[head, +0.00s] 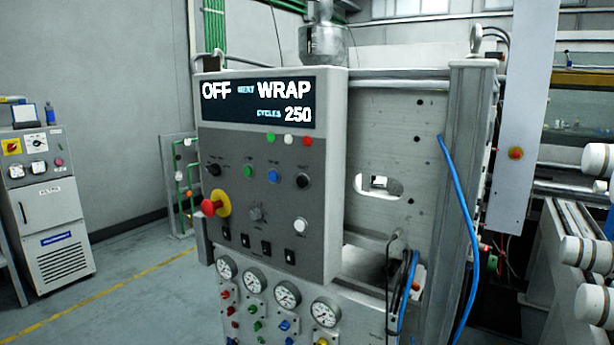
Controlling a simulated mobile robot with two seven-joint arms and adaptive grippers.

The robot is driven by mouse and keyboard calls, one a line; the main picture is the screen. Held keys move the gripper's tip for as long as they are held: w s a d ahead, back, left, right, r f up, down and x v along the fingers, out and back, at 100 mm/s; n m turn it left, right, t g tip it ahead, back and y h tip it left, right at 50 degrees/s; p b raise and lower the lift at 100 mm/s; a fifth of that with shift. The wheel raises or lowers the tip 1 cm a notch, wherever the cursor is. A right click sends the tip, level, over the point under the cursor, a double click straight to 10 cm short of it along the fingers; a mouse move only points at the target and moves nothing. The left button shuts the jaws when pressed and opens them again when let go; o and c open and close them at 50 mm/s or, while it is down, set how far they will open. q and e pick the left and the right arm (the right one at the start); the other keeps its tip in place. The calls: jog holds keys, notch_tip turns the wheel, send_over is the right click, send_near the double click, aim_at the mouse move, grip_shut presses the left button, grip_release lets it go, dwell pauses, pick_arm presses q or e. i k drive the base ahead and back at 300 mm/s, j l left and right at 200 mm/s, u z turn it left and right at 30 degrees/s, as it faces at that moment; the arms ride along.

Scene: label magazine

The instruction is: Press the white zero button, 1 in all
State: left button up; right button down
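The grey control panel (240,235) stands in the middle of the head view, facing me at a slight angle. A round white button (301,225) is on its right side, below a black knob (303,181). No zero mark can be read on it at this size. It is not covered by anything. The display (258,103) at the top of the panel reads OFF, WRAP and CYCLES 250, with a small word between OFF and WRAP. Neither of my grippers is in view.
A small white lamp (288,139) sits under the display between green and red ones. Green (248,171) and blue (274,176) buttons and a red emergency stop (211,207) share the panel. Gauges (289,293) sit below. A blue hose (461,220) hangs at right. Floor shows at left.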

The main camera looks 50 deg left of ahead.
aim_at(299, 225)
jog(key=u, duration=1.7)
